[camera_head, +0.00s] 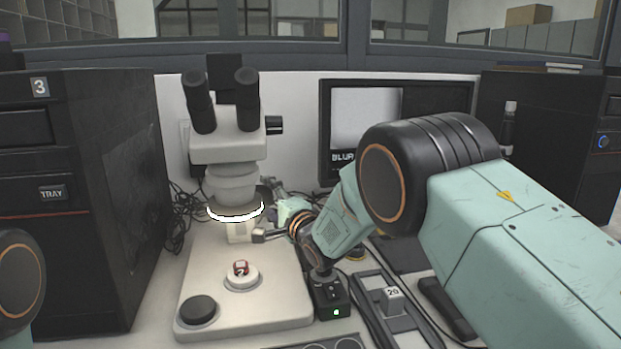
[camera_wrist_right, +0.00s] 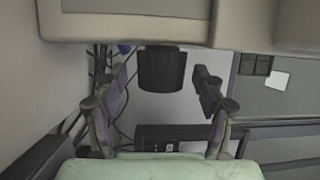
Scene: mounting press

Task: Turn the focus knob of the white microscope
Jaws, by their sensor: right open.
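The white microscope (camera_head: 228,145) stands left of centre in the head view, with black eyepieces and a lit ring above its base. In the right wrist view a black ridged knob (camera_wrist_right: 162,68) lies between the fingertips of my right gripper (camera_wrist_right: 162,85). The fingers are apart, one on each side of the knob, and I see gaps on both sides. In the head view my right gripper (camera_head: 272,212) is beside the microscope's column, partly hidden. A dark round part (camera_head: 264,194) shows there. My left gripper is out of view.
A monitor (camera_head: 345,125) reading "BLUR" stands behind my right arm. A red sample (camera_head: 240,268) sits on the white base. Black cabinets (camera_head: 100,190) stand at the left. A small black box with a green light (camera_head: 331,300) is right of the base.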

